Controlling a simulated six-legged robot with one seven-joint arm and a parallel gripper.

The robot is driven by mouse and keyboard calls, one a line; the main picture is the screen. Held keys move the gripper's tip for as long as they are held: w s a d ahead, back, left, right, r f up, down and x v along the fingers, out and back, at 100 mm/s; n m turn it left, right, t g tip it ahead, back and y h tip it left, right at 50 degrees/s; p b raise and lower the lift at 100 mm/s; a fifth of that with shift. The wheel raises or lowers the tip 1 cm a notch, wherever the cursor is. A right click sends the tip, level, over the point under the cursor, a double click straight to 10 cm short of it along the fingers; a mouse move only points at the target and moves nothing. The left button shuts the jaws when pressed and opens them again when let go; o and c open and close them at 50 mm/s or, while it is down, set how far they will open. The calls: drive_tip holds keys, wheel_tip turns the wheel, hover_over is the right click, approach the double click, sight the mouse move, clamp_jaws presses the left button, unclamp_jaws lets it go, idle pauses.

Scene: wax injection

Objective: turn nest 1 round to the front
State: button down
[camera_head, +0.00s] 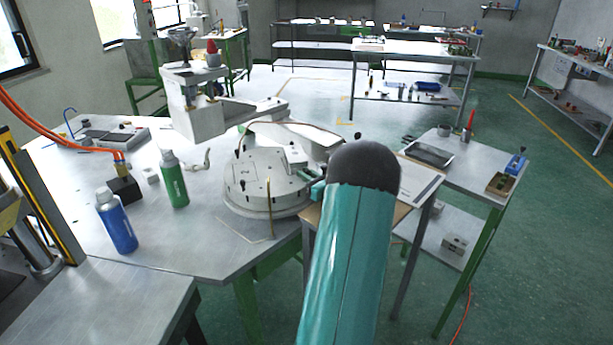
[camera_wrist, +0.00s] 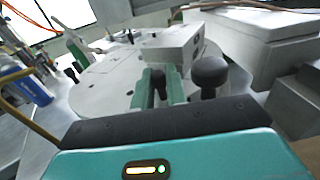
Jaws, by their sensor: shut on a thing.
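A round, pale turntable (camera_head: 250,187) sits on the grey metal bench; it also shows in the wrist view (camera_wrist: 105,88). A pale block-shaped nest (camera_head: 296,156) stands on its right side, and in the wrist view the nest (camera_wrist: 172,48) is just beyond my fingers. I cannot read which nest it is. My gripper (camera_wrist: 159,82) is at the turntable's right rim, its green fingers shut on a small dark peg in front of the nest. A black round knob (camera_wrist: 209,75) stands just right of the fingers. My arm hides part of the rim in the head view.
A green bottle (camera_head: 173,180) and a blue bottle (camera_head: 117,222) stand left of the turntable. A pale machine arm (camera_head: 200,115) rises behind it. A brass-coloured rod (camera_head: 270,208) stands at its front. A side table (camera_head: 465,165) is to the right.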

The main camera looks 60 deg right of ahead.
drive_tip(key=c, duration=1.8)
unclamp_jaws()
drive_tip(key=v, duration=1.3)
drive_tip(key=shift+s+a, duration=0.1)
drive_tip(key=shift+s, duration=0.3)
